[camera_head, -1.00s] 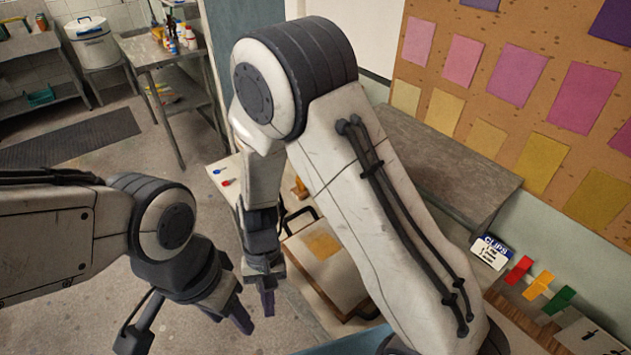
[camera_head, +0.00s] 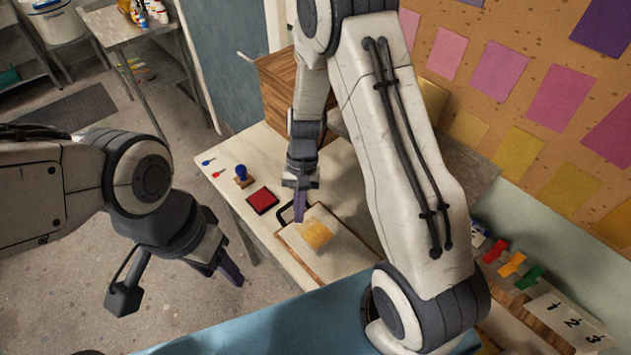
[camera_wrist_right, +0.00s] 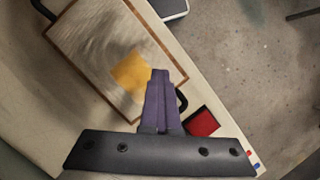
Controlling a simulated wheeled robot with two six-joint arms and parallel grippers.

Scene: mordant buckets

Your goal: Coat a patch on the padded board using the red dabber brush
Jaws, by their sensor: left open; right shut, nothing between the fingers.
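The padded board (camera_head: 345,248) lies on the white table with a yellow-orange patch (camera_head: 317,234) on its pale surface. It also shows in the right wrist view (camera_wrist_right: 85,45). A small red brush (camera_head: 217,174) lies at the table's left end. My right gripper (camera_head: 300,210) is shut and empty above the board's edge, near the patch; in the right wrist view its fingertips (camera_wrist_right: 160,76) overlap the patch's right edge. I cannot tell their exact height. My left gripper (camera_head: 222,275) is open and empty over the floor, left of the table.
A small blue brush (camera_head: 208,162), a blue-handled stamp (camera_head: 241,173) and a red pad (camera_head: 262,200) are on the table left of the board. A wooden box (camera_head: 275,80) stands behind. Coloured clips (camera_head: 512,263) sit at the right. My right arm hides part of the table.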

